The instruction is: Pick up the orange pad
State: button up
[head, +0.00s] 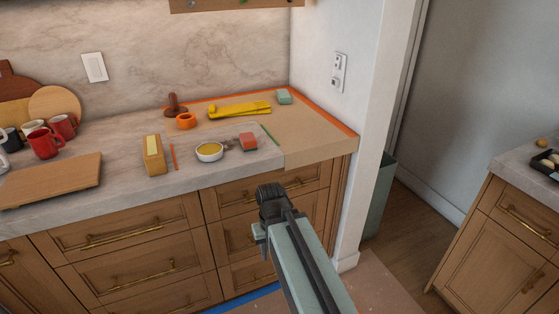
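The orange pad (248,141), a small reddish-orange block, lies flat on the grey worktop, right of the white bowl with yellow contents (209,151). Dusty grey-brown smudges mark the worktop beside it. My gripper (271,193) is in front of the worktop, below the pad in the picture and clearly apart from it. The gripper shows only as a small dark shape at the end of my arm. Its fingers cannot be made out, and nothing visible is held in it.
A yellow-topped block (153,155), an orange tape roll (186,121), a yellow tool (239,109) and a teal block (284,97) stand around the pad. A cutting board (52,180) and mugs (45,142) are left. The brown-covered corner (310,138) is mostly clear.

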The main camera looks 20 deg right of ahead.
aim_at(248, 142)
jog(key=u, duration=3.3)
jog(key=k, duration=0.9)
jog(key=z, duration=1.35)
jog(key=i, duration=1)
jog(key=z, duration=0.05)
